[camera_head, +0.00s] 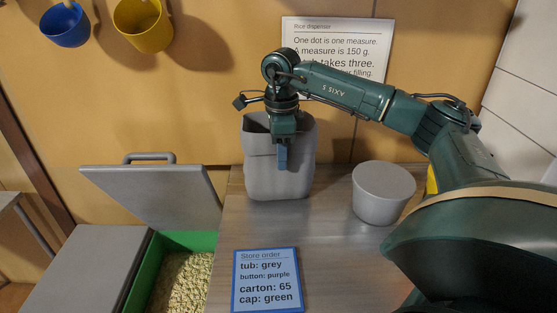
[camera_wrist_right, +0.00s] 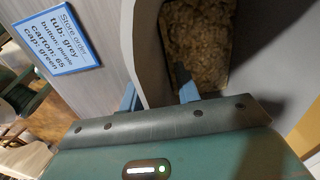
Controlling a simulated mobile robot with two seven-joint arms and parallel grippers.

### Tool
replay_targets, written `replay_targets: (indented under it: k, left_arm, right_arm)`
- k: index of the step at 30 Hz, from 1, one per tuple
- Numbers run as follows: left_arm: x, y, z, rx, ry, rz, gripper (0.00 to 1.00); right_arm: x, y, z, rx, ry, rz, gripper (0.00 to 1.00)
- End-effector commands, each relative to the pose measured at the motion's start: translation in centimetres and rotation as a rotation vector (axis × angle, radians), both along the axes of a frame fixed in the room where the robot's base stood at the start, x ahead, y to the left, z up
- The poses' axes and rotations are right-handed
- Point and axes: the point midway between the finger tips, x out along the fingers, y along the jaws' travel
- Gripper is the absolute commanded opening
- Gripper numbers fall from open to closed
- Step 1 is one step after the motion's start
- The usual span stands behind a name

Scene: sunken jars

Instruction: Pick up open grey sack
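The open grey sack (camera_head: 275,172) stands upright on the table against the back wall. In the right wrist view, brown grain (camera_wrist_right: 195,45) shows inside the sack (camera_wrist_right: 128,35). My right gripper (camera_head: 281,157) points down at the sack's front rim. In the wrist view the right gripper's blue fingers (camera_wrist_right: 158,92) are apart, with the near wall of the sack between them: one finger outside, one inside. A gap shows between the fingers, so the gripper looks open. My left gripper is in neither view.
A lidded grey tub (camera_head: 382,195) stands right of the sack. An order card (camera_head: 267,281) lies at the table's front. Left is a green bin (camera_head: 143,278) of grain with a raised grey lid (camera_head: 155,195). Blue (camera_head: 66,27) and yellow (camera_head: 143,25) cups hang on the wall.

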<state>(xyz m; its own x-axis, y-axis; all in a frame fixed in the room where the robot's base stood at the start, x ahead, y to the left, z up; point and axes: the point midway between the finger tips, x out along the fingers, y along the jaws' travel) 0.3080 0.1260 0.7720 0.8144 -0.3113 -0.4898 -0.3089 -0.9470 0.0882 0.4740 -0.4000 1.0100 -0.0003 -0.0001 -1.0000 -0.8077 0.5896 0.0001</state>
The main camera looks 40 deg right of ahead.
Motion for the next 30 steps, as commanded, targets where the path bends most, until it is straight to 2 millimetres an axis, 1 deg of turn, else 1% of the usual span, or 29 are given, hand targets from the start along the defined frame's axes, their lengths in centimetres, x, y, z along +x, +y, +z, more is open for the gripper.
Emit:
replay_targets:
  k: [1, 2, 11, 30]
  left_arm:
    - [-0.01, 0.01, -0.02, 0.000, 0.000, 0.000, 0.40]
    - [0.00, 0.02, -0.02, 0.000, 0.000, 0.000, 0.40]
    - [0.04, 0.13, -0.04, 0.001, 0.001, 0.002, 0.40]
    - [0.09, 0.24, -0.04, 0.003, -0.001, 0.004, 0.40]
  right_arm:
    - [0.01, 0.01, 0.02, 0.000, 0.000, 0.000, 0.28]
    - [0.01, 0.01, 0.03, 0.000, 0.000, 0.000, 0.25]
    - [0.02, 0.02, 0.04, 0.000, 0.000, 0.000, 0.01]
    - [-0.11, 0.15, -0.10, 0.004, 0.008, 0.002, 0.00]
